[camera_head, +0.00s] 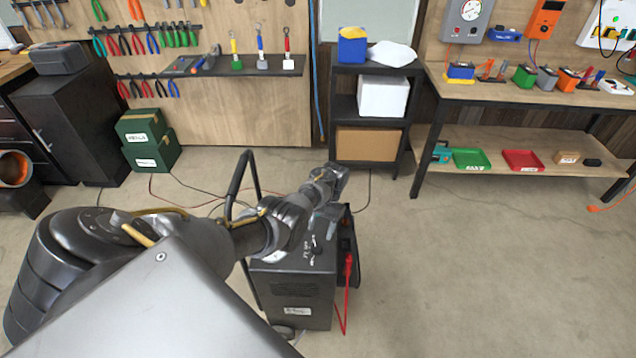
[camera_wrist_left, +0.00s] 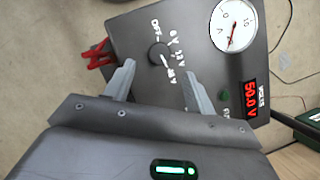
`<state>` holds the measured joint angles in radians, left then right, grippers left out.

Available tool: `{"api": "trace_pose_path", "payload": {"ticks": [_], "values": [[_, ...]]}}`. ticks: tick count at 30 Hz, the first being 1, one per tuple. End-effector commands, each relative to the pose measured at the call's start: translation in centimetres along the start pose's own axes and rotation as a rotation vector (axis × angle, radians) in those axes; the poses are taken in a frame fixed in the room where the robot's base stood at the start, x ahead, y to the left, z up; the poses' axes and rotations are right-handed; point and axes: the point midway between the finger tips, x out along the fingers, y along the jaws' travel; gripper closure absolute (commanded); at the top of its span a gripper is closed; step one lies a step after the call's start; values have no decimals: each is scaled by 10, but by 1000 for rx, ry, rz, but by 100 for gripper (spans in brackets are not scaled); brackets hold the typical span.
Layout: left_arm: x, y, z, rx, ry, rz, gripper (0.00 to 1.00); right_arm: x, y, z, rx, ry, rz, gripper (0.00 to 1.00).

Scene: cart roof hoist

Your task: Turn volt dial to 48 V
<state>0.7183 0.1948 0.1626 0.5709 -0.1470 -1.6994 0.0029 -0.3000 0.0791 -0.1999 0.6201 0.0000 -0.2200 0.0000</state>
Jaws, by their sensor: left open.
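The dark charger box (camera_head: 290,295) stands on the floor in the head view, with a black handle frame behind it. In the left wrist view its panel carries the round black volt dial (camera_wrist_left: 158,53), with white marks OFF, 6 V, 12 V and one that looks like 48 V. A light pointer line on the dial seems to face that last mark. A red display (camera_wrist_left: 250,97) reads about 50.0 V. My left gripper (camera_wrist_left: 158,68) is open, its fingers on either side of the dial area, apart from it. It also shows in the head view (camera_head: 328,214). My right gripper is not in view.
On the panel are a white round gauge (camera_wrist_left: 233,26) and a green button (camera_wrist_left: 225,94). A red clamp (camera_wrist_left: 100,55) sits at the panel's left edge. A red cable (camera_head: 347,275) hangs on the box's right side. Open floor lies to the right, before a workbench (camera_head: 530,93).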

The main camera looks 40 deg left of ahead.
Motion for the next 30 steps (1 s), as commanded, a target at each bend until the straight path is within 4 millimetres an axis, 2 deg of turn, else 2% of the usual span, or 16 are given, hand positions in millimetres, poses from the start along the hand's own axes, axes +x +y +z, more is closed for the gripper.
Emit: {"api": "trace_pose_path", "payload": {"ticks": [1, 4, 10, 26, 30], "values": [[-10, 0, -1, 0, 4, 0, 45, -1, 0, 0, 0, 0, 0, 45], [-24, 0, -1, 1, 3, 0, 45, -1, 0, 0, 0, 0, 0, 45], [-39, 0, 0, 1, 0, 0, 45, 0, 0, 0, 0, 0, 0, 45], [-40, 0, 0, 1, 0, 0, 45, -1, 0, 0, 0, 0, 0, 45], [-31, -2, 2, -1, 14, -15, 45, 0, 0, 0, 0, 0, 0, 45]]}}
